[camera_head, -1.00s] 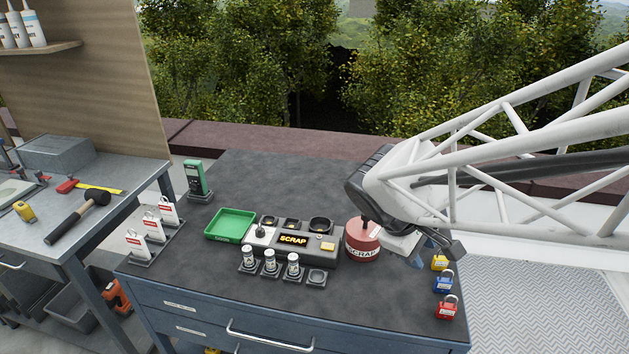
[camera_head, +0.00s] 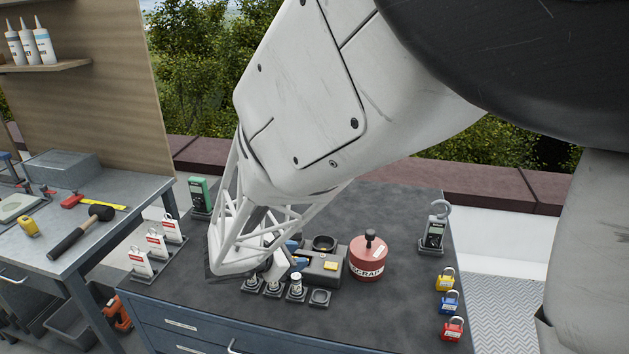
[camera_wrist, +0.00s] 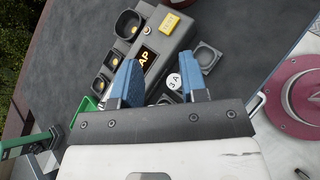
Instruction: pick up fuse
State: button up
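An empty holder (camera_head: 320,298) sits at the row's right end and also shows in the wrist view (camera_wrist: 207,57). In the wrist view, a fuse with a "3 A" top (camera_wrist: 174,82) shows between the blue fingers, nearer the right one. My gripper (camera_wrist: 159,66) is open and empty, above the row; it also shows in the head view (camera_head: 296,255). My arm partly hides the left fuses.
A red SCRAP canister (camera_head: 367,260) stands right of the box. Yellow (camera_head: 445,280), blue (camera_head: 449,303) and red (camera_head: 453,330) padlocks line the right edge. White tagged holders (camera_head: 157,247) and a green meter (camera_head: 200,195) are left. The bench's back middle is clear.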

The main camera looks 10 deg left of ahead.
jog(key=s+a+f+n+t+y, duration=0.1)
jog(key=a+f+n, duration=0.1)
jog(key=a, duration=0.2)
jog(key=s+a+f+n+t+y, duration=0.1)
jog(key=a+f+n, duration=0.1)
jog(key=a, duration=0.3)
jog(key=s+a+f+n+t+y, duration=0.1)
jog(key=s+a+f+n, duration=0.1)
jog(key=a, duration=0.3)
jog(key=shift+n+t, duration=0.3)
jog(key=shift+n, duration=0.4)
jog(key=shift+d, duration=0.1)
jog(key=shift+x, duration=1.3)
jog(key=shift+w, duration=0.1)
jog(key=shift+x, duration=2.55)
jog(key=shift+f, duration=0.15)
jog(key=shift+c, duration=0.2)
